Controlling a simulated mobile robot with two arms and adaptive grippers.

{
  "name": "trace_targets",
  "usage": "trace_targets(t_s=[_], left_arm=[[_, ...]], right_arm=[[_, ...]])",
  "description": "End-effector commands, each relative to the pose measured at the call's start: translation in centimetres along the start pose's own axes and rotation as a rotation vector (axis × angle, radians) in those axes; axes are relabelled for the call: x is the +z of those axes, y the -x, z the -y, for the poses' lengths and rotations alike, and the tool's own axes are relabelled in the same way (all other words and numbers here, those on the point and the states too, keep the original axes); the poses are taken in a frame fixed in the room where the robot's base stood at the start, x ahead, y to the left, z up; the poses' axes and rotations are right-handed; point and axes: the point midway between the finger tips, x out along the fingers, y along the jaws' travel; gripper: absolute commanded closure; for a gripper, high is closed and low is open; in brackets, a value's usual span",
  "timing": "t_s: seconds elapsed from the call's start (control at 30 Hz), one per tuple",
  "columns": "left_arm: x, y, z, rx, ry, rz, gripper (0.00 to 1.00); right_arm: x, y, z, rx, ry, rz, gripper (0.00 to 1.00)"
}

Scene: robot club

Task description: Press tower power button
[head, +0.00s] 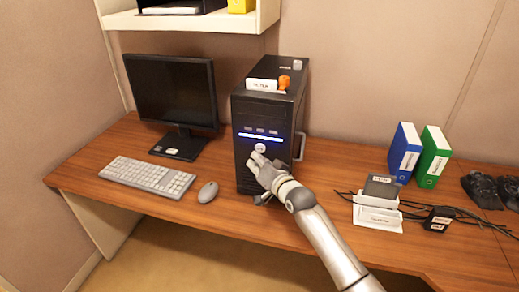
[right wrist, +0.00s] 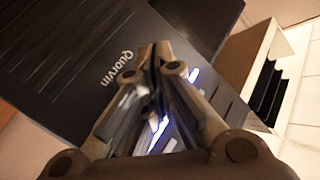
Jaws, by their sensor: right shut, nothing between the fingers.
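The black computer tower (head: 258,112) stands upright on the desk, its front facing me. A glowing blue-white strip (head: 260,138) crosses its front, and a pale round button (head: 260,147) sits just below. My right gripper (head: 256,160) is shut and empty, its fingertips at the tower front just under the button. I cannot tell whether they touch it. In the right wrist view the shut fingers (right wrist: 155,55) point at the dark tower front (right wrist: 60,60), which bears the name "Quarvin"; blue light shows between and beside the fingers. My left gripper is out of view.
A dark monitor (head: 172,90), keyboard (head: 147,175) and mouse (head: 208,192) are left of the tower. Blue (head: 404,152) and green (head: 432,157) binders, a small black box (head: 439,219) and cables are at right. A shelf (head: 190,20) hangs above.

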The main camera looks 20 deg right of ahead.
Motion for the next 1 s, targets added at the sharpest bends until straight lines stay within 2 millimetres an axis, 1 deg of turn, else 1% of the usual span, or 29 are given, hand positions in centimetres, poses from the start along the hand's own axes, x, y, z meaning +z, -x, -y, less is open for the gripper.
trace_targets(t_s=[0.03, 0.1, 0.5, 0.63, 1.0], left_arm=[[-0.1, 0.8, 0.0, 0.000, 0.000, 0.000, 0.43], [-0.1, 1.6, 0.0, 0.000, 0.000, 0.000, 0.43], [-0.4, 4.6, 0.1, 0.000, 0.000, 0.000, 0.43], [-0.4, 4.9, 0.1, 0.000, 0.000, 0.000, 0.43], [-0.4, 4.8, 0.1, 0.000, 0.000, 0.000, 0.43]], right_arm=[[0.0, 0.4, 0.5, 0.000, -0.002, 0.002, 1.00], [0.3, 0.9, 0.9, 0.000, -0.004, 0.003, 1.00], [2.3, 3.6, 2.8, 0.000, -0.003, 0.002, 1.00], [2.7, 4.0, 3.0, 0.000, -0.001, 0.000, 1.00], [2.8, 4.0, 2.9, 0.000, -0.001, 0.000, 1.00]])
